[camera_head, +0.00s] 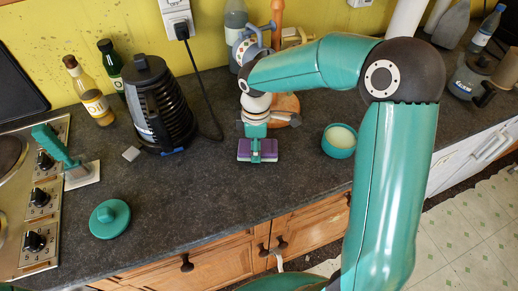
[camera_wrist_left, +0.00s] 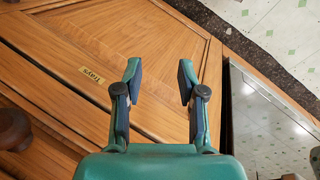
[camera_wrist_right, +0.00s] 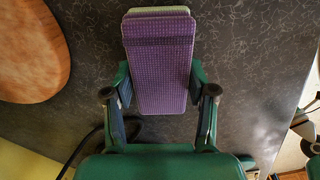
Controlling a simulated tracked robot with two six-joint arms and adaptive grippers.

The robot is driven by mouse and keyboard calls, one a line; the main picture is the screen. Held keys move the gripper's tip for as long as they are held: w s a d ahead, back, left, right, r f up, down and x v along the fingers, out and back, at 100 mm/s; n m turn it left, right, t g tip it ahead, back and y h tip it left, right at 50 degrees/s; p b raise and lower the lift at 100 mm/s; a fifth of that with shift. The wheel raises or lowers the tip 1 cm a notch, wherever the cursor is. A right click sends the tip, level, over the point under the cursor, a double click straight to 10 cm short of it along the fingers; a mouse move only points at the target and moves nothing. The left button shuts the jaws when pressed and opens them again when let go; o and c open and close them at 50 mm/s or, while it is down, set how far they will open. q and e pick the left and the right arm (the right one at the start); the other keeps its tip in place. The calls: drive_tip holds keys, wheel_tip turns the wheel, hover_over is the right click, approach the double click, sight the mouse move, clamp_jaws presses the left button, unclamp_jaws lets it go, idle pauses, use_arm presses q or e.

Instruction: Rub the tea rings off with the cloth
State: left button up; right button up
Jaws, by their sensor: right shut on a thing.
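The purple cloth (camera_head: 243,151) is a folded, waffle-textured pad with a pale layer under it. My right gripper (camera_head: 257,146) is shut on it, over the dark worktop beside the kettle. In the right wrist view the cloth (camera_wrist_right: 159,60) sits between the fingers of this gripper (camera_wrist_right: 160,100). I cannot tell whether the cloth touches the worktop. I make out no tea rings on the visible worktop; any under the cloth or arm are hidden. My left gripper (camera_wrist_left: 160,82) is open and empty, in front of a wooden cabinet front (camera_wrist_left: 60,70).
A black kettle (camera_head: 157,105) with a cord stands left of the cloth. A teal lid (camera_head: 110,218) lies front left. Bottles (camera_head: 90,92) stand at the back. The front middle worktop is clear.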

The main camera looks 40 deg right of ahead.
drive_tip(key=shift+w, duration=0.15)
drive_tip(key=shift+w+d+r+p, duration=0.1)
drive_tip(key=shift+w+d+p, duration=0.1)
drive_tip(key=shift+w+p, duration=0.35)
drive_tip(key=shift+w+d+p, duration=0.15)
drive_tip(key=shift+w+p, duration=0.05)
drive_tip(key=shift+w, duration=0.55)
drive_tip(key=shift+w+d, duration=0.2)
drive_tip(key=shift+w, duration=0.4)
wheel_tip(320, 180, up, 7)
drive_tip(key=p, duration=0.5)
drive_tip(key=shift+p, duration=0.35)
